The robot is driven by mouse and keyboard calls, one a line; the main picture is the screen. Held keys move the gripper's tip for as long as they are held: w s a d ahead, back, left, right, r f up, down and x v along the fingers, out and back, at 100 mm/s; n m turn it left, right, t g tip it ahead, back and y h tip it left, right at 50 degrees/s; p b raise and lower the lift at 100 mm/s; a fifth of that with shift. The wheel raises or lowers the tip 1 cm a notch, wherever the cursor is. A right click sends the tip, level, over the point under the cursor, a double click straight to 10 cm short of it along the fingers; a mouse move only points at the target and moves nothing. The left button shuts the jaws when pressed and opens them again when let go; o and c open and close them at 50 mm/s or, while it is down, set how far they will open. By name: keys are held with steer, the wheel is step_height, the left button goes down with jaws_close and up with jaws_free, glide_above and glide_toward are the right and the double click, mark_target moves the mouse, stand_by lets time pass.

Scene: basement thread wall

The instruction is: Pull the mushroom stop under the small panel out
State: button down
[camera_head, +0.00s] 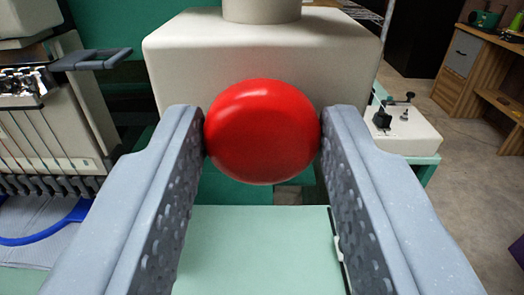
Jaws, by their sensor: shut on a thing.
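The mushroom stop is a round, glossy red knob (262,132) in the middle of the head camera view. My gripper (262,135) has one grey, studded finger on each side of it, and both fingertips touch its edges. The jaws are shut on the knob. Behind it stands a cream-coloured housing (185,65). The knob hides its own stem, so I cannot tell how far out it stands. No small panel can be made out clearly.
A pale green surface (255,245) lies below the knob. At left is a cream machine with a row of threads (50,135) and a blue loop (45,232). At right are a small cream box with a black crank (405,130) and a wooden desk (485,80). Open floor (440,85) shows between them.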

steer(key=shift+s+d+f, duration=0.1)
steer(key=shift+s+f, duration=0.05)
steer(key=shift+s, duration=0.25)
steer(key=c, duration=1)
jaws_free()
steer(key=shift+s, duration=0.15)
steer(key=s, duration=1.3)
steer(key=shift+s+p, duration=0.35)
steer(key=shift+p, duration=0.05)
